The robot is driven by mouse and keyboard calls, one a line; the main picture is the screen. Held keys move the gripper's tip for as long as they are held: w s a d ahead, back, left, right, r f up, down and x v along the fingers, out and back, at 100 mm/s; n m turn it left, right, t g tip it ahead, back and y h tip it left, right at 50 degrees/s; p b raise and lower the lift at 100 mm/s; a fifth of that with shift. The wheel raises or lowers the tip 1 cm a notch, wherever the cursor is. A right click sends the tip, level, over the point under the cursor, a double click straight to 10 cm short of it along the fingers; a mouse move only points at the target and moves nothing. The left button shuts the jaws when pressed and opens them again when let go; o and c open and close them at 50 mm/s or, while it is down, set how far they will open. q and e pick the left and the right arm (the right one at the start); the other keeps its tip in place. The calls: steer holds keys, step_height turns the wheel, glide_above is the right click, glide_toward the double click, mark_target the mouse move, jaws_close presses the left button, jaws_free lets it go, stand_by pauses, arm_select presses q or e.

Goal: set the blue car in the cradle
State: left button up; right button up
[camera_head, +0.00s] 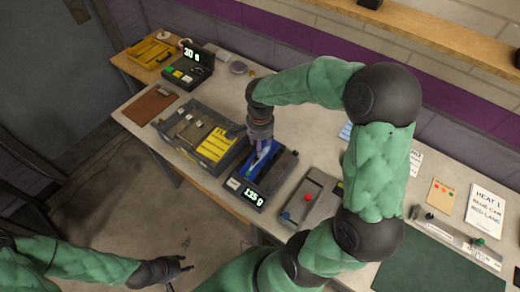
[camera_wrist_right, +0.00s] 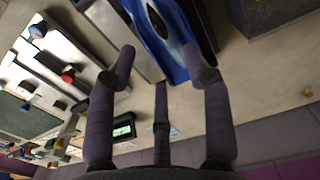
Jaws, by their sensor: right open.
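The blue car (camera_head: 257,166) lies on a dark unit with a lit display (camera_head: 254,196) reading about 135 g, near the middle of the table. In the right wrist view its glossy blue body (camera_wrist_right: 172,42) shows at the top. My right gripper (camera_head: 261,143) is above the car in the head view, partly covering it. In the wrist view its fingers (camera_wrist_right: 165,72) are spread with nothing clearly between them. My left gripper (camera_head: 182,264) is open and empty at the lower left, off the table. I cannot tell which part is the cradle.
A grey case with a yellow label (camera_head: 216,144) stands left of the car. A grey box with a red button (camera_head: 308,197) stands to the right. Another display unit (camera_head: 188,70) and a yellow tray (camera_head: 149,54) are farther back left. A green mat (camera_head: 430,262) lies at right.

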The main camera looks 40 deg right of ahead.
step_height(320, 180, up, 6)
steer(key=shift+p, duration=0.4)
